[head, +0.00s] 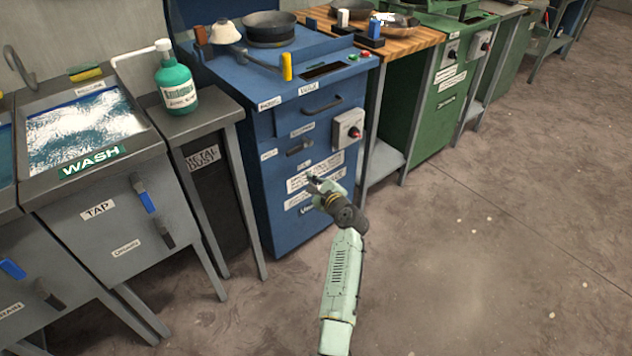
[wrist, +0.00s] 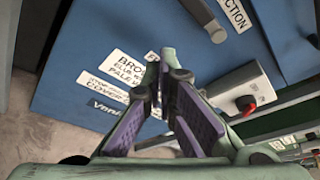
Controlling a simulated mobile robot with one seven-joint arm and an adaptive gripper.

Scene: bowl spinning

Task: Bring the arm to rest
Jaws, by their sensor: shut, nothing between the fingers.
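My gripper (head: 313,182) is at the end of my pale green arm, in front of the blue cabinet (head: 281,225) in the head view. In the wrist view my gripper (wrist: 166,62) has its purple-padded fingers together at the tips with nothing between them. The blue cabinet front also fills much of the wrist view (wrist: 120,35), with white labels behind the fingers. I cannot tell whether the fingertips touch the cabinet; they appear a little apart from it.
A grey wash sink (head: 118,232) and a narrow side table (head: 212,107) with a green bottle (head: 175,80) stand at left. A switch box (head: 348,129) juts from the blue cabinet. A green cabinet (head: 440,110) stands farther right. The floor (head: 480,260) at right is clear.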

